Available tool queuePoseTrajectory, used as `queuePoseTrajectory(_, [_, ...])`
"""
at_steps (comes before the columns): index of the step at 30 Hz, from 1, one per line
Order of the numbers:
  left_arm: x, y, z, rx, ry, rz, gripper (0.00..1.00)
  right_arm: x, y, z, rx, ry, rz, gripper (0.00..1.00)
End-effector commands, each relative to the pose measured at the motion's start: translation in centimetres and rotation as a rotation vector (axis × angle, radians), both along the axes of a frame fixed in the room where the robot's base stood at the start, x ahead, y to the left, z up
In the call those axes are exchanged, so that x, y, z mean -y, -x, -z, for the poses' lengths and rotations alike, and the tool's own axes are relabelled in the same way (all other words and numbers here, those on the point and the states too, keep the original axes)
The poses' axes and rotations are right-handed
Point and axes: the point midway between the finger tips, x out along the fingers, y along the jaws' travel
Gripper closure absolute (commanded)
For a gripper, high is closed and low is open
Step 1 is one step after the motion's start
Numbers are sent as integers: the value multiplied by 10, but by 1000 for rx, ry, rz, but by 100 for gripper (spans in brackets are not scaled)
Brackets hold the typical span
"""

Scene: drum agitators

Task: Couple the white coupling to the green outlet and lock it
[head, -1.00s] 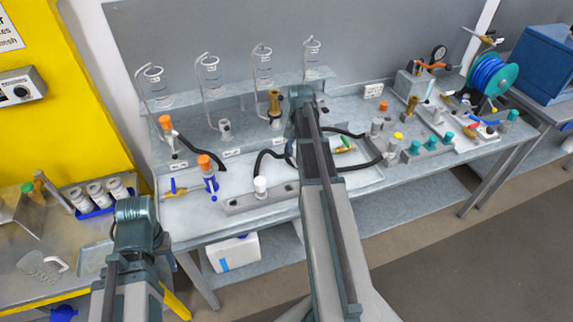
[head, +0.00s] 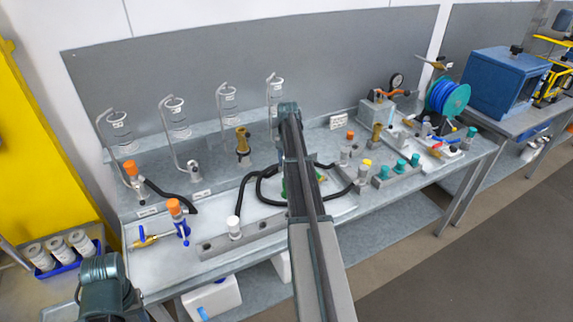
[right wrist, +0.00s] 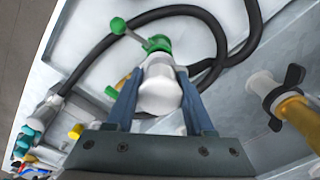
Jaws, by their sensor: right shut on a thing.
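In the right wrist view, my right gripper (right wrist: 160,98) is shut on a white, rounded coupling (right wrist: 160,85). Just past the coupling is a green collar (right wrist: 157,44), with a green lever ending in a ball (right wrist: 118,26); it looks like the green outlet. The coupling overlaps the green part in this view, and I cannot tell whether they are joined. In the head view, my right arm covers its own fingers and most of the green part (head: 290,187). My left gripper (head: 102,268) is low at the left, away from the outlet; its fingers do not show clearly.
Black hose (right wrist: 215,45) loops around the held coupling. A brass fitting with black wings (right wrist: 297,112) stands close on the right. A white-topped fitting (head: 234,228) sits on a grey rail. An orange-topped blue fitting (head: 178,215) and teal caps (head: 400,167) stand on the bench.

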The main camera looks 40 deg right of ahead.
Motion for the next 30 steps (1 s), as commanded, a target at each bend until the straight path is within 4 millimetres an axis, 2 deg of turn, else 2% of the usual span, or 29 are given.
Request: queuePoseTrajectory(30, [0, 0, 9, 0, 0, 0, 50, 0, 0, 9, 0, 0, 0, 100])
